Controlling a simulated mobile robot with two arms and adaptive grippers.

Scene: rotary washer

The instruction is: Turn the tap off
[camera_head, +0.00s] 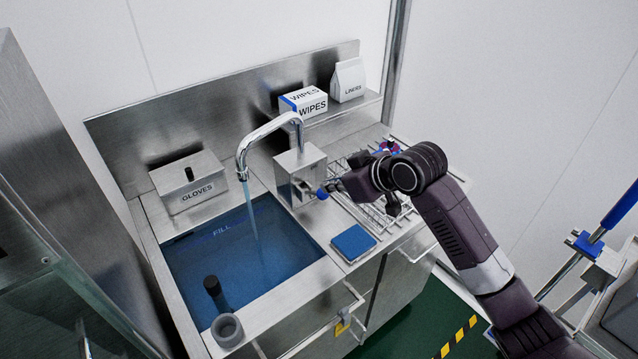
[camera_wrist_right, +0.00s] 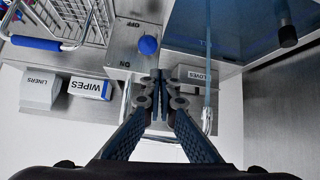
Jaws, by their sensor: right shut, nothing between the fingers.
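The chrome tap (camera_head: 262,132) arches over the sink, and a stream of water (camera_head: 251,205) runs from its spout. Its steel control box (camera_head: 300,170) carries a lever with a blue knob (camera_head: 322,193). In the right wrist view the blue knob (camera_wrist_right: 148,45) stands beside the box face (camera_wrist_right: 125,45), marked OFF and ON. My right gripper (camera_head: 335,187) is shut and empty, close to the knob on its right in the head view. The shut fingertips (camera_wrist_right: 160,76) show near the knob; whether they touch it I cannot tell. My left gripper is out of view.
The sink (camera_head: 290,250) holds blue-looking water. A gloves box (camera_head: 190,183) stands left of the tap, a wipes box (camera_head: 303,103) and liners bag (camera_head: 348,80) on the shelf behind. A wire rack (camera_head: 365,212) and blue sponge (camera_head: 353,243) lie close under my right arm.

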